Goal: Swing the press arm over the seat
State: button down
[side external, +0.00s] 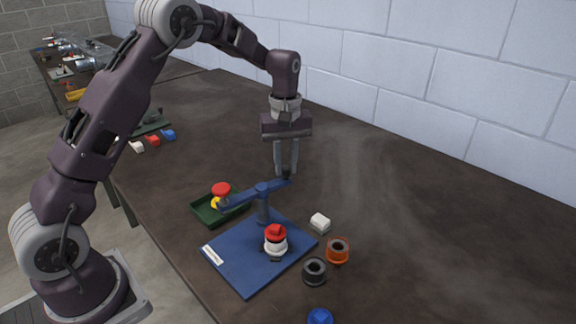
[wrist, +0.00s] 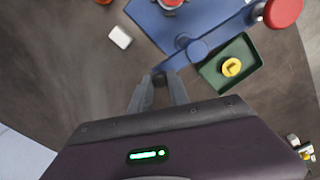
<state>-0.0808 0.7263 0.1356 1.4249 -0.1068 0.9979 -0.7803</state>
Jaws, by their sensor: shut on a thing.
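The press arm (side external: 245,196) is a blue bar on a post, which stands on a blue base plate (side external: 238,262). Its red-topped end (side external: 221,188) points left, over the green tray's side and away from the seat. My gripper (side external: 286,171) points down and is shut on the dark handle peg at the arm's other end; the wrist view shows the fingertips (wrist: 160,82) around it. The seat on the plate holds a white piece (side external: 275,250) with a red piece (side external: 275,233) on top. The red-topped end (wrist: 283,12) and post (wrist: 197,51) also show in the wrist view.
A green tray (side external: 207,219) with a yellow ring (wrist: 231,67) lies beside the plate. A white block (side external: 320,222), an orange ring piece (side external: 338,250), a dark ring piece (side external: 314,271) and a blue piece (side external: 320,317) lie to the right.

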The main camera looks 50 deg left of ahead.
jog(key=s+a+n, duration=0.3)
jog(key=a+n, duration=0.4)
jog(key=n, duration=0.8)
jog(key=shift+s+a, duration=0.2)
jog(key=shift+s, duration=0.2)
jog(key=shift+s+n, duration=0.1)
jog(key=shift+n, duration=0.2)
jog(key=c, duration=1.3)
grip_release()
jog(key=shift+o, duration=0.2)
jog(key=shift+r, duration=0.1)
